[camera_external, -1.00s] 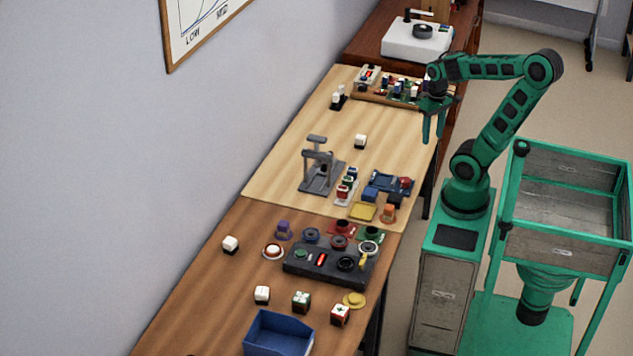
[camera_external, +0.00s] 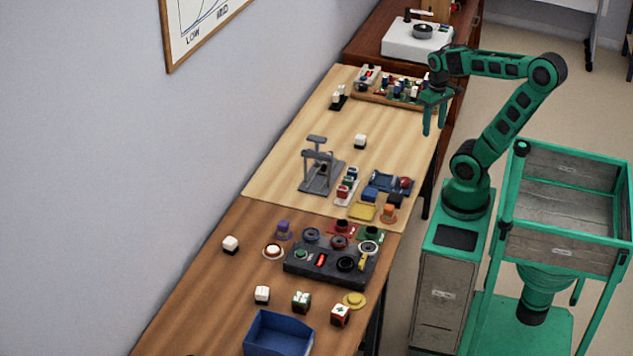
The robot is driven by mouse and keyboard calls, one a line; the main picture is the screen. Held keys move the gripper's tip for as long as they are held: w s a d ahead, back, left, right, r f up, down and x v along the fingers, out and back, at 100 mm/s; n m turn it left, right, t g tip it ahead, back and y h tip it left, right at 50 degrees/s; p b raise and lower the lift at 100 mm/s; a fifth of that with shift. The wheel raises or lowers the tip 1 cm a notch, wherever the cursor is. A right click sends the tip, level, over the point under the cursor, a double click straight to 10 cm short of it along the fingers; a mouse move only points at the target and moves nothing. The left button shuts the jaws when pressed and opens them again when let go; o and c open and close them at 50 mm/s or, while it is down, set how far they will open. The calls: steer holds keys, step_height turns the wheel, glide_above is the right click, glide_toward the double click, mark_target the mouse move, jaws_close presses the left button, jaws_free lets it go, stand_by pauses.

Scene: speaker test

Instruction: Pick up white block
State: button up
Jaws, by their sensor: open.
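A plain white block (camera_external: 360,142) stands alone on the light wooden table (camera_external: 290,130), near its middle. Two more white-topped blocks stand on the brown table, one at the left (camera_external: 230,244) and one toward the front (camera_external: 262,295). My gripper (camera_external: 434,122) is open and empty. It hangs with its fingers pointing down at the right edge of the light table, to the right of the white block and apart from it. Which white block the task names cannot be told.
A grey press-like stand (camera_external: 318,170) is left of the blue fixture (camera_external: 388,185). A board of small parts (camera_external: 390,90) lies behind. A dark button panel (camera_external: 328,265) and a blue bin (camera_external: 278,333) are on the brown table. The light table around the white block is clear.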

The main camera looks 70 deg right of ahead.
steer(key=w+a+r+m+h, duration=0.1)
steer(key=w+a+r, duration=0.3)
steer(key=w, duration=0.6)
steer(key=w+a+r+m, duration=0.1)
steer(key=w+a+r, duration=0.2)
steer(key=w, duration=0.6)
steer(key=w+a+m+t, duration=0.1)
steer(key=w+a, duration=1.3)
steer(key=a, duration=0.4)
steer(key=m+g+y, duration=0.2)
steer(key=m+y, duration=0.3)
steer(key=m, duration=0.1)
glide_above(262, 290)
steer(key=d, duration=0.4)
step_height(262, 290, down, 16)
steer(key=x, duration=0.5)
steer(key=shift+w+f, duration=0.25)
steer(key=shift+f, duration=0.2)
steer(key=shift+w+a+x, duration=0.1)
steer(key=shift+a+x, duration=0.05)
steer(key=shift+x, duration=1.15)
steer(key=shift+w+a+x, duration=0.1)
steer(key=shift+a+x, duration=0.1)
steer(key=shift+x, duration=1.05)
steer(key=shift+r, duration=0.1)
